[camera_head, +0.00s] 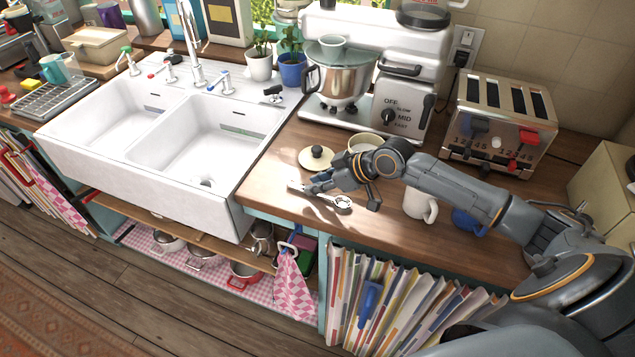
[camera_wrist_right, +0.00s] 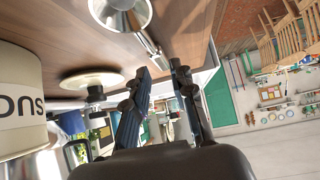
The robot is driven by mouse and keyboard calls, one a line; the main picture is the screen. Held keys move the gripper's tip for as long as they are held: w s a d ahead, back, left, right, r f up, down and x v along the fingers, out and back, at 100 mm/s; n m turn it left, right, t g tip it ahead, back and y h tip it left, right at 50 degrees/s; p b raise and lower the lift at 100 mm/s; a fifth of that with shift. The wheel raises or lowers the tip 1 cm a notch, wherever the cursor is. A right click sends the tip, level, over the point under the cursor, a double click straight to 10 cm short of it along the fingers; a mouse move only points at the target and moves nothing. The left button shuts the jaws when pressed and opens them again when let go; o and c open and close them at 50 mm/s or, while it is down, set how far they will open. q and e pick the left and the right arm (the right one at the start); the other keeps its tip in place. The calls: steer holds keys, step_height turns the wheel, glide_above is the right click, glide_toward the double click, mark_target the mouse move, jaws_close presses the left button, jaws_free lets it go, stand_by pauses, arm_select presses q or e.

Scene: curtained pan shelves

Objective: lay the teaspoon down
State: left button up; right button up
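A silver teaspoon (camera_head: 341,201) lies on the wooden counter (camera_head: 270,200) near its front edge, beside my right gripper (camera_head: 318,184). In the right wrist view the shiny metal spoon (camera_wrist_right: 148,32) shows at the top, with its narrow end near the gap between the fingertips of my right gripper (camera_wrist_right: 163,72). The two fingers stand apart there, and no firm contact with the spoon shows. The gripper is low, close to the counter top. My left gripper is in neither view.
A round lid with a dark knob (camera_head: 316,158) and a cream canister (camera_head: 365,143) stand behind my right gripper. A white mug (camera_head: 420,204) and a blue mug (camera_head: 468,222) are to the right. The stand mixer (camera_head: 345,78), toaster (camera_head: 500,115) and white sink (camera_head: 215,135) bound the space.

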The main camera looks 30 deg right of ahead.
steer(key=o, duration=0.6)
steer(key=shift+d, duration=0.1)
steer(key=shift+v, duration=6)
